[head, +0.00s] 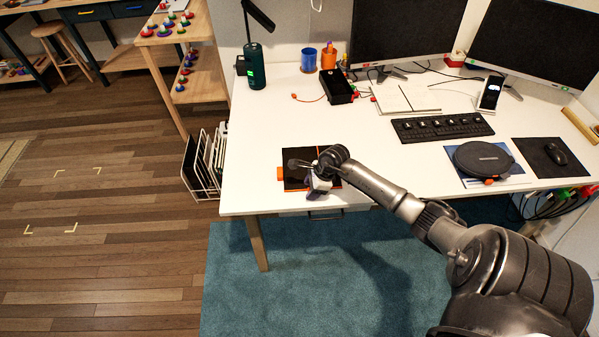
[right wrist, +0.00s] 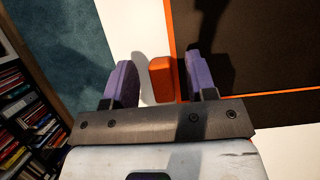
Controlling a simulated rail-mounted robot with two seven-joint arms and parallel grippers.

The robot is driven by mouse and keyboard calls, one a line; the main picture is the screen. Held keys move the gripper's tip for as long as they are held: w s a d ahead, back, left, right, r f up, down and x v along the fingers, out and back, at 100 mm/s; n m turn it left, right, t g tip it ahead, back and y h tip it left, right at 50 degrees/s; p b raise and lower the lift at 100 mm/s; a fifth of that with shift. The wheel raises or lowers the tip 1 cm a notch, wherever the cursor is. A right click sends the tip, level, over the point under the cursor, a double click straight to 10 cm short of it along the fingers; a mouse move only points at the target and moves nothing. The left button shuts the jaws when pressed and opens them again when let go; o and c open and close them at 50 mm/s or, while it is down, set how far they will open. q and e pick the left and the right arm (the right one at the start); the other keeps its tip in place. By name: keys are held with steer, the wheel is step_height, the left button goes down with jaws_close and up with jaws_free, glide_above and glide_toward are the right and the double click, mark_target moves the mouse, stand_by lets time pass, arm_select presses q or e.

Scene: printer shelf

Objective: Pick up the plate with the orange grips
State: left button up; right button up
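The plate (head: 294,183) is dark and flat with thin orange edging, and lies near the front left of the white desk. It also fills the upper right of the right wrist view (right wrist: 265,50). One orange grip (head: 280,173) sticks out at its left side; the other end is partly hidden by my arm. My right gripper (head: 310,171) is over the plate. In the right wrist view its two purple fingers are apart, with the orange grip (right wrist: 160,78) between them, nearer the right finger. Whether they touch it I cannot tell. My left gripper is not in view.
The white desk (head: 255,185) has bare surface left of and behind the plate. A keyboard (head: 443,127), a round black device on a blue mat (head: 483,158) and a small black box (head: 337,87) stand farther off. A white wire rack (head: 203,165) stands at the desk's left side.

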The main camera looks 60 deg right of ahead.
jaws_close()
steer(key=shift+r, duration=0.1)
stand_by(0.3)
